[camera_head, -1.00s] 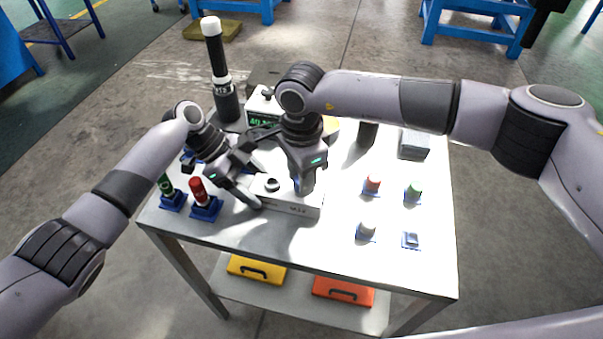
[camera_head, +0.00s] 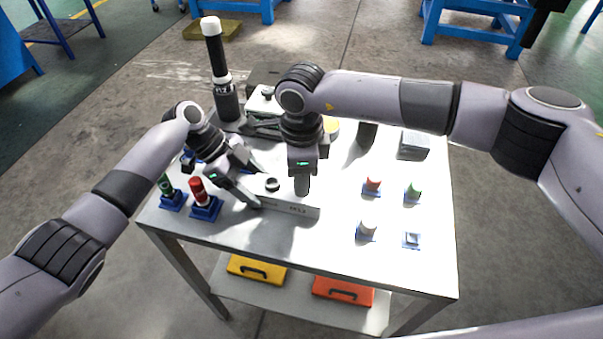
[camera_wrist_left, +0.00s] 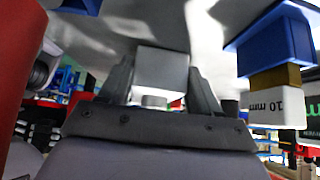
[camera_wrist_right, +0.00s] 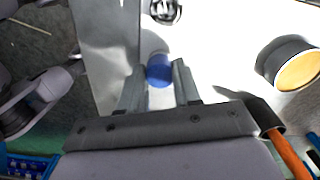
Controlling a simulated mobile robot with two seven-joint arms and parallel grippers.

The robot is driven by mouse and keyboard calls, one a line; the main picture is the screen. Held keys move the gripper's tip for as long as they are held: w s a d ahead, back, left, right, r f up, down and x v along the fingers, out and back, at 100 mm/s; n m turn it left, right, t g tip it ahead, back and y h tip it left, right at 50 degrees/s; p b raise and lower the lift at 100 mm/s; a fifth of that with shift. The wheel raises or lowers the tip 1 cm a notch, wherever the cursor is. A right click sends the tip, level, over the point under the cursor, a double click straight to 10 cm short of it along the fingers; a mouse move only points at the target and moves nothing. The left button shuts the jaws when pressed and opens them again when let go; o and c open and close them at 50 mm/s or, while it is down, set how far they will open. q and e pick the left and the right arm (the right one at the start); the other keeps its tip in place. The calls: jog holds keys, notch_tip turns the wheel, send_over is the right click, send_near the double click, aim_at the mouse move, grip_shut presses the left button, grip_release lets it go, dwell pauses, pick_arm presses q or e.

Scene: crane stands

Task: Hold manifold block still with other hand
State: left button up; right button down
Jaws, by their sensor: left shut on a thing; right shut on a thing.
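The pale grey manifold block (camera_head: 290,208) lies on the table near its front left, with a dark round port on top. My left gripper (camera_head: 256,187) is shut on the block's left end. In the left wrist view the block (camera_wrist_left: 160,68) sits between the two fingers. My right gripper (camera_head: 301,190) points down over the block's right part. In the right wrist view it is shut on a blue cylindrical plug (camera_wrist_right: 158,69). The fingers hide the plug in the head view, and I cannot tell how deep it sits in the block.
Red (camera_head: 203,201) and green (camera_head: 168,190) gauges in blue holders stand left of the block. Small capped parts (camera_head: 372,186) stand in blue holders on the right. A tall black and white cylinder (camera_head: 222,80) stands at the back left. The table's front middle is clear.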

jog(key=m, duration=0.5)
dwell(0.5)
jog(key=m, duration=0.5)
jog(key=c, duration=0.7)
grip_release()
jog(key=shift+c, duration=0.8)
